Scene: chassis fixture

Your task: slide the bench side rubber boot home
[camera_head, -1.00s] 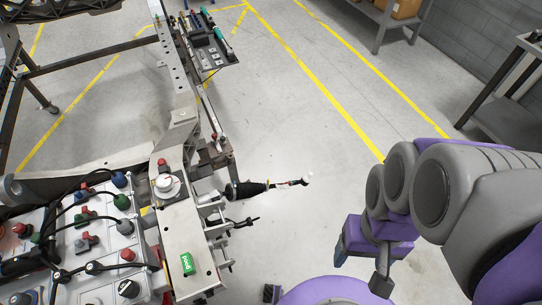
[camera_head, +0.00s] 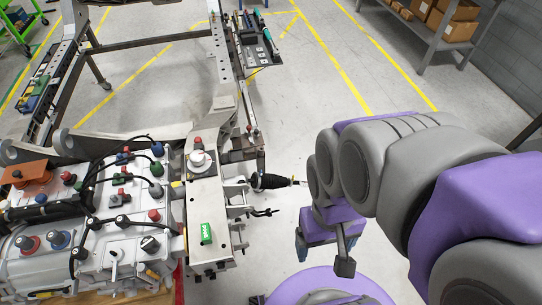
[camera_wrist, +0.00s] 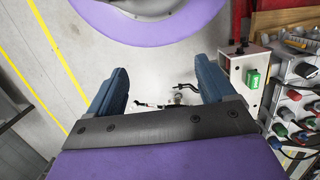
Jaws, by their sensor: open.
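A black ribbed rubber boot (camera_head: 270,181) sits on a rod that sticks out to the right from the chassis side in the head view. The rod's outer end is partly hidden behind my arm. Whether the boot is fully seated cannot be told. My gripper (camera_wrist: 162,68) is open and empty, with its two blue fingers well apart. In the head view it hangs to the right of the boot and nearer the camera, apart from it. The wrist view shows a thin dark rod-like part (camera_wrist: 182,89) beyond the fingers; the boot cannot be made out there.
The chassis rail (camera_head: 205,190) carries a green tag (camera_head: 206,233) and a round white knob. A silver unit (camera_head: 105,240) with cables and coloured caps fills the lower left. A tool tray (camera_head: 257,40) is mounted at the far end. Open floor lies right of the rail. A shelf with boxes (camera_head: 459,20) stands behind.

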